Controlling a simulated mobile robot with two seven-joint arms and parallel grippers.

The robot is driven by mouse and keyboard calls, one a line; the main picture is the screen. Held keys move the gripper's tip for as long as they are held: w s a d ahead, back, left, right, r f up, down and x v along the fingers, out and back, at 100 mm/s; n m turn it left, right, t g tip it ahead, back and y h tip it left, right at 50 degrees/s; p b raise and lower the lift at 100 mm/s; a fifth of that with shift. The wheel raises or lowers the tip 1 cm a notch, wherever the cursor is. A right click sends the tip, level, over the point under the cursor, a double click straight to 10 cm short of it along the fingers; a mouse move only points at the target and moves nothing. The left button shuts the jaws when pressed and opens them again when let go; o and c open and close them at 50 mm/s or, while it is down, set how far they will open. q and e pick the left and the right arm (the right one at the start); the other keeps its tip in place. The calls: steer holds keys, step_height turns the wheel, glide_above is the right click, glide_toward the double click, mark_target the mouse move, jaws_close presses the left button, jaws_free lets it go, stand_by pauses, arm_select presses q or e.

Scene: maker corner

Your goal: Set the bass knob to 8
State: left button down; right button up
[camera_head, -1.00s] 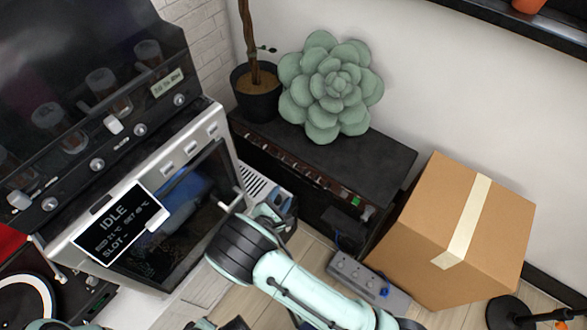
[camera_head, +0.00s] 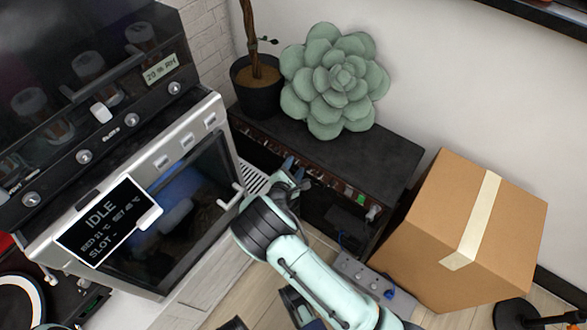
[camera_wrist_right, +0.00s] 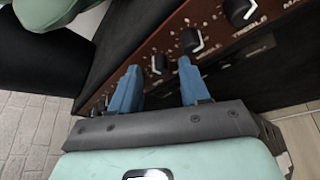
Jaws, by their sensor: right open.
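The amplifier (camera_head: 365,150) is a black box with a brown front panel carrying a row of knobs. My right gripper (camera_head: 294,168) is at the left part of that panel in the head view. In the right wrist view, the open blue fingers (camera_wrist_right: 158,68) point at the panel. A small dark knob (camera_wrist_right: 158,64) shows in the gap between the fingertips. Another knob (camera_wrist_right: 192,40) sits just beyond the right fingertip, and a larger-looking knob (camera_wrist_right: 240,10) is farther right, with a label like TREBLE. I cannot read the bass label or the knob's setting.
A succulent (camera_head: 335,82) and a potted plant (camera_head: 257,90) stand on or beside the amplifier top. An oven-like machine (camera_head: 150,215) is close on the left, its door handle near my arm. A cardboard box (camera_head: 435,225) and grey pedal unit (camera_head: 372,283) are at right.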

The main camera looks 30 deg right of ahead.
jaws_close()
stand_by(0.3)
